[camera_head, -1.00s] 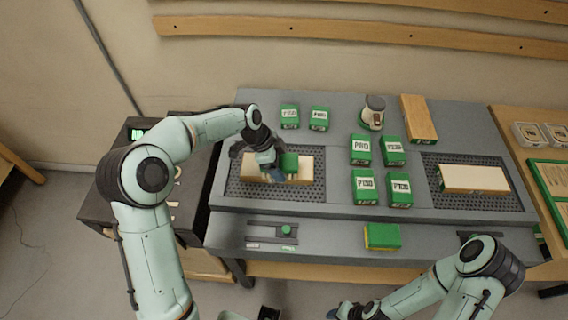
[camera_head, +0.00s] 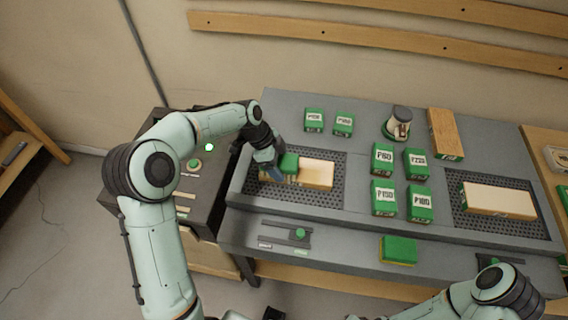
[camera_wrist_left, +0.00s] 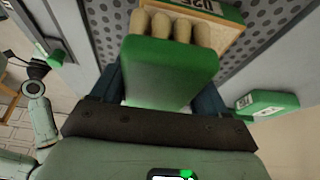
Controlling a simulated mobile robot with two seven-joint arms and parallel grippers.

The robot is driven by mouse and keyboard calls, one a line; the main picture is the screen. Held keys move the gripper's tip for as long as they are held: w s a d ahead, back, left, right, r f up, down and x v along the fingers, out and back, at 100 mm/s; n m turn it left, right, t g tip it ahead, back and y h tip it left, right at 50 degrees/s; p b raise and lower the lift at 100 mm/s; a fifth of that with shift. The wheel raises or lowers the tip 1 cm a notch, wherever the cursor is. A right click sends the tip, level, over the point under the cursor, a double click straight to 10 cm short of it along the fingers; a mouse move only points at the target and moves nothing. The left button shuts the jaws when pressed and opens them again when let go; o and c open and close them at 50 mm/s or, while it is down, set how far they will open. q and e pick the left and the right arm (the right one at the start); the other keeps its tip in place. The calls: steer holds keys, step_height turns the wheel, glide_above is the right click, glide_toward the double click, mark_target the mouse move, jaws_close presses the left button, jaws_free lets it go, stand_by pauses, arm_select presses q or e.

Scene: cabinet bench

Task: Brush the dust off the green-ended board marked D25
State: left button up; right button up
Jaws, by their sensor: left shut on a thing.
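The pale wooden board (camera_head: 318,174) lies on the left perforated mat. In the left wrist view its green end (camera_wrist_left: 205,6) carries a white label, partly cut off, ending in 25. My left gripper (camera_head: 270,164) is shut on a green brush (camera_head: 289,162). In the left wrist view the brush (camera_wrist_left: 170,68) sits between the fingers, with several rounded tan tufts at its far edge. It is over the left part of the board; whether the tufts touch the wood cannot be told. My right gripper is cut off at the bottom of the head view.
A second pale board (camera_head: 498,200) lies on the right mat. Several green labelled blocks (camera_head: 383,158) stand between the mats. A jar (camera_head: 398,122) and a wooden block (camera_head: 443,130) stand behind. A green-yellow block (camera_head: 398,250) and a green-knobbed slider (camera_head: 299,233) are at the front.

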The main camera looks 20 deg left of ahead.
mark_target(290, 158)
arm_select(q)
steer(key=shift+s+a, duration=0.2)
steer(key=shift+a, duration=0.65)
steer(key=shift+s+a, duration=0.2)
steer(key=shift+a, duration=0.65)
steer(key=shift+w+d+r, duration=0.1)
steer(key=shift+w+d, duration=0.2)
steer(key=shift+d, duration=0.4)
steer(key=shift+w+d+f, duration=0.1)
steer(key=shift+w+d, duration=0.25)
steer(key=shift+d, duration=0.4)
steer(key=shift+w+d+r, duration=0.1)
steer(key=shift+w+d, duration=0.2)
steer(key=shift+d, duration=0.4)
steer(key=shift+w+d+p, duration=0.2)
steer(key=shift+w+d, duration=0.1)
steer(key=shift+d, duration=0.3)
steer(key=shift+w+d+p, duration=0.15)
steer(key=shift+w+d, duration=0.1)
steer(key=shift+d, duration=0.3)
steer(key=shift+w+d+f+p, duration=0.15)
steer(key=shift+w+d, duration=0.15)
steer(key=shift+d, duration=0.55)
steer(key=shift+w+d+f+p, duration=0.15)
steer(key=shift+w+d, duration=0.15)
steer(key=shift+d, duration=0.5)
arm_select(e)
steer(key=shift+w+r, duration=0.5)
steer(key=shift+r, duration=0.3)
